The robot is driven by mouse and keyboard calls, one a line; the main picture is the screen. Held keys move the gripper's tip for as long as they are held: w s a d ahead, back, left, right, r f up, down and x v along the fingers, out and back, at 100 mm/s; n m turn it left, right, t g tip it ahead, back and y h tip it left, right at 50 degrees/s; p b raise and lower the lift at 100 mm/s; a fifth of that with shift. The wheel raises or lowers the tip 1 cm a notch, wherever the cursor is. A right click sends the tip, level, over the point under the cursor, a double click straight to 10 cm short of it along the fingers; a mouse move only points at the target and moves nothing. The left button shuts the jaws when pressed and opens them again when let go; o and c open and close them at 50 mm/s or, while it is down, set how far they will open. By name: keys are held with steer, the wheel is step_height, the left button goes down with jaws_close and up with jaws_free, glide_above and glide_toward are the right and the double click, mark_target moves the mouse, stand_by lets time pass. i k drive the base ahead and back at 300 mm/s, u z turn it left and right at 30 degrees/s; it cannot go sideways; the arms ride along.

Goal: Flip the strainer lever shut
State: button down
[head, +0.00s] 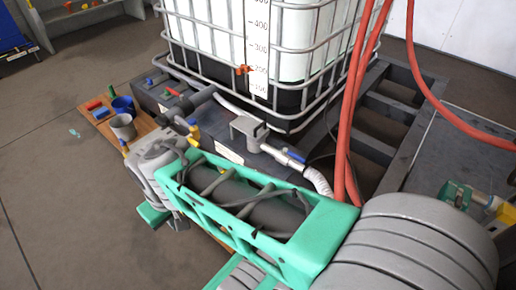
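A pipe run with valves lies at the foot of a caged white tank. A blue lever (296,156) sits on a silver valve in the middle of the head view, with a ribbed white hose beyond it. Yellow handles (194,132) show on pipework just behind my wrist. I cannot tell which of these is the strainer lever. My green and grey arm crosses the foreground, and its wrist end is left of the blue lever, near the yellow handles. My gripper's fingers cannot be made out, so its opening and anything in it are hidden.
The caged tank (285,45) stands behind the pipes on a dark frame. Red hoses (352,110) hang down right of the blue lever. A wooden board (103,118) holds a grey cup (123,127), a blue cup (122,105) and coloured blocks. The floor at left is open.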

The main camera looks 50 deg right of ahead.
mark_target(296, 157)
steer(key=u, duration=0.25)
steer(key=k, duration=0.5)
steer(key=z, duration=1.3)
steer(key=i, duration=0.5)
steer(key=u, duration=0.05)
